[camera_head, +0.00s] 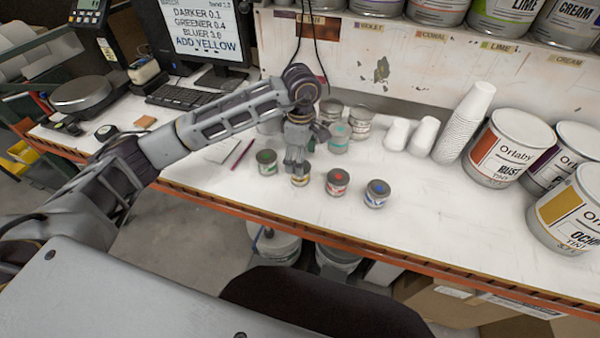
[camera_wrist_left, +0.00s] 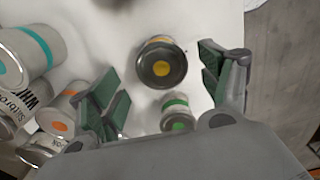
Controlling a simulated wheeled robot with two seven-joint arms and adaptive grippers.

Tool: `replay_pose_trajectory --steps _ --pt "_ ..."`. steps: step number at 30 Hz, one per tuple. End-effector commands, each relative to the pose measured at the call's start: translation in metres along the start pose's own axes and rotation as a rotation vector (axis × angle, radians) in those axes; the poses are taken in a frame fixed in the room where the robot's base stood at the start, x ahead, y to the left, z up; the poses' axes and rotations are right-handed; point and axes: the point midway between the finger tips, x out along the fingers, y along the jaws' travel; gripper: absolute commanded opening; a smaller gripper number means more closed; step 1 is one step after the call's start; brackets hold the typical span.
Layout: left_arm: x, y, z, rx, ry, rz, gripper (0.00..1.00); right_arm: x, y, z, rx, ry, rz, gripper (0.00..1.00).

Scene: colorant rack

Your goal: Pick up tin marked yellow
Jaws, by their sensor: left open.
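The yellow-marked tin (camera_head: 300,180) stands on the white bench, mostly hidden under my left gripper in the head view. In the left wrist view its dark lid with a yellow dot (camera_wrist_left: 161,69) shows between the finger lines, just ahead of the fingertips. My left gripper (camera_head: 297,165) is open above this tin, fingers pointing down; its green-padded fingers (camera_wrist_left: 160,82) are spread on either side of it. I cannot tell whether they touch it. My right gripper is not in view.
Close by stand a green-marked tin (camera_head: 267,162), a red-marked tin (camera_head: 337,182), a blue-marked tin (camera_head: 377,193) and a teal-banded tin (camera_head: 339,138). Stacked cups (camera_head: 467,122) and large paint cans (camera_head: 508,148) stand at the right. The bench's front edge (camera_head: 330,225) is near.

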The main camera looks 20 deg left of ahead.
Motion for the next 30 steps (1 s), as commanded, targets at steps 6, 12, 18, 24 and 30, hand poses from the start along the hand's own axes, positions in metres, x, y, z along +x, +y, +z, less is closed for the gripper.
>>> replay_pose_trajectory --steps 6,12,18,24,30 --pt "0.002 0.0 0.0 0.0 0.0 -0.001 0.78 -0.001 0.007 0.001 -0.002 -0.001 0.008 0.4" --pt "0.013 -0.002 -0.001 0.0 0.0 -0.004 0.78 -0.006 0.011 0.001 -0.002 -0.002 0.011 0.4" --pt "0.032 -0.002 -0.003 0.0 0.001 -0.004 0.78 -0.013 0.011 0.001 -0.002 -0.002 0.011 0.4" --pt "0.049 -0.002 -0.003 0.0 0.001 -0.002 0.78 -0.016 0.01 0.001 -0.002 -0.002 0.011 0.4" --pt "0.052 -0.002 -0.003 0.001 0.0 -0.001 0.78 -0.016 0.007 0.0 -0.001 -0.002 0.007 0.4"
